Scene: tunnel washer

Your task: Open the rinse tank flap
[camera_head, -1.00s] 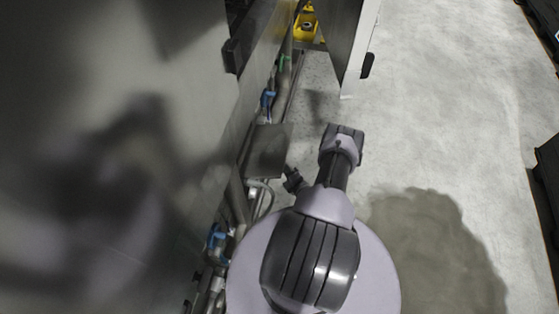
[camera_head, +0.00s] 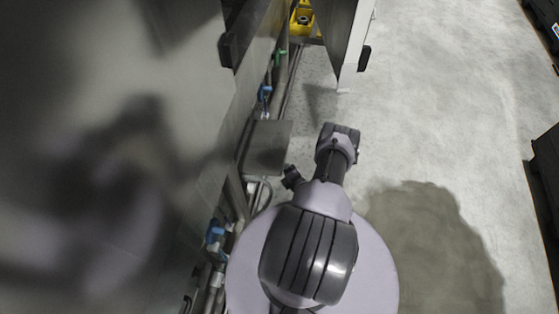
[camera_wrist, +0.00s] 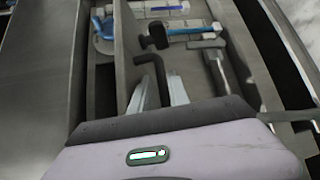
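I cannot tell for sure which part is the rinse tank flap. In the head view a large grey steel side (camera_head: 110,190) fills the left, with a black handle-like block (camera_head: 229,48) on its upper edge. A steel panel (camera_head: 343,38) stands out at the top, with a black knob (camera_head: 365,58) on its right side. My gripper (camera_wrist: 158,82) shows in the wrist view as a pale body with two thin light fingers, apart. A black bent rod (camera_wrist: 152,59) shows behind and between them; touching or not, I cannot tell. Nothing is visibly held.
Pipes with blue valves (camera_head: 215,232) and a grey box (camera_head: 267,147) line the machine's foot. A yellow object (camera_head: 302,20) lies at the top. Grey floor (camera_head: 440,100) is free on the right, with dark units (camera_head: 546,175) at the right edge.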

